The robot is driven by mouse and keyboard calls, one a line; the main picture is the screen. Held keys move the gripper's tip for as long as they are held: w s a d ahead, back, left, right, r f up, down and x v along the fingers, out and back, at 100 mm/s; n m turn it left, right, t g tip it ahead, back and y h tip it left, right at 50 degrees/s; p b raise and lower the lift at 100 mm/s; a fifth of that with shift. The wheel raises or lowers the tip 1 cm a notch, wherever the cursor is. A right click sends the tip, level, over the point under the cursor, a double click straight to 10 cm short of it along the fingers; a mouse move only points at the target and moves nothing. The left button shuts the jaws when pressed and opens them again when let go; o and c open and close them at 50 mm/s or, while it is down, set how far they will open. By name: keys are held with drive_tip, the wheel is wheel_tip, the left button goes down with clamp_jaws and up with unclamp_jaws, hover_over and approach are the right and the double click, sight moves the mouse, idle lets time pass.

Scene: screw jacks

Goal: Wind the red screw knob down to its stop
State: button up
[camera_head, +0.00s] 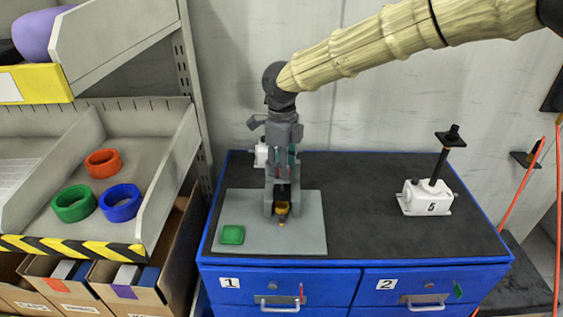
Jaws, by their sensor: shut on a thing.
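My gripper (282,205) points straight down over the grey plate (309,235) on the left half of the blue cabinet's dark top. It is shut on a small orange-yellow part (282,209), which shows low between the fingers near the plate. I cannot tell whether this part touches the plate. No red screw knob can be made out clearly; the gripper and wrist hide what lies behind them. A green block (232,235) lies on the plate's front left. A white screw jack (427,196) marked 5, with an upright black screw and black top, stands to the right.
A small white body (261,154) is partly hidden behind my wrist. The blue cabinet (340,285) has drawers marked 1 and 2. A shelf bin (100,232) with red, green and blue rings stands at left. The dark top between plate and jack 5 is clear.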

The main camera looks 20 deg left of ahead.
drive_tip(key=m, duration=0.2)
drive_tip(key=m+p, duration=0.1)
drive_tip(key=m, duration=0.2)
drive_tip(key=shift+w+r, duration=0.1)
drive_tip(key=shift+r, duration=0.1)
drive_tip(key=m, duration=0.5)
idle(1.5)
drive_tip(key=o, duration=0.8)
drive_tip(key=shift+o, duration=1)
drive_tip(key=shift+f, duration=0.1)
wheel_tip(320, 180, up, 12)
